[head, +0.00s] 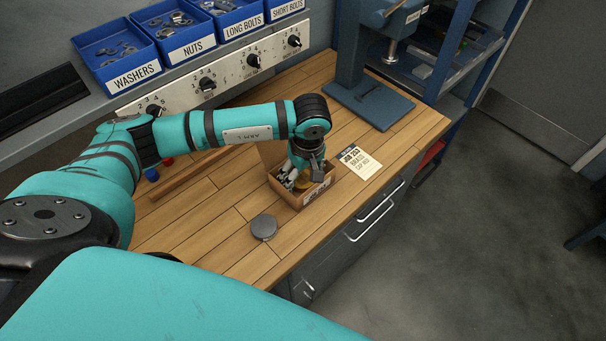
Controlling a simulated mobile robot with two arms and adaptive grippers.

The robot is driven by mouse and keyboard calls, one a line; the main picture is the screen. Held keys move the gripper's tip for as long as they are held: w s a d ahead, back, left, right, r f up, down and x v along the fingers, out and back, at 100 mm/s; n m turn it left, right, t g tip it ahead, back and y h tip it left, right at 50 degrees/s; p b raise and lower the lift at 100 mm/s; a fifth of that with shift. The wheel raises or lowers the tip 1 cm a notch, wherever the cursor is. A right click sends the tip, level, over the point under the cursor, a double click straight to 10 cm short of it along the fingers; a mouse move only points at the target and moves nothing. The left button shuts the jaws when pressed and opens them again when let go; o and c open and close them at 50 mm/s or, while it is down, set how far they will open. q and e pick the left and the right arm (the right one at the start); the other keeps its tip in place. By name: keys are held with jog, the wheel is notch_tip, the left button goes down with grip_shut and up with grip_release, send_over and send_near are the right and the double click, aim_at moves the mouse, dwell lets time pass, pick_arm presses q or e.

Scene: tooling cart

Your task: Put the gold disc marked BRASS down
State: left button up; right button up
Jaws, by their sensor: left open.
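A small brown cardboard box (291,203) with a label on its front stands on the wooden bench. My left gripper (306,178) reaches down into the mouth of this box, with its fingers open. A bit of gold disc (302,184) shows in the box at the fingers; its marking cannot be read, and the gripper hides most of it. Whether the fingers touch it I cannot tell. My right gripper is not in view.
A grey disc (264,227) lies on the bench in front of the box. A job card (357,162) with the word BRASS lies right of it. A blue press (370,100) stands behind. Blue labelled bins (116,55) line the back.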

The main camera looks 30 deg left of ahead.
aim_at(306, 183)
pick_arm(q)
notch_tip(306, 183, up, 12)
jog(key=d+b, duration=0.1)
jog(key=b, duration=0.1)
jog(key=shift+s+f, duration=0.2)
jog(key=shift+s, duration=0.15)
jog(key=shift+d, duration=0.1)
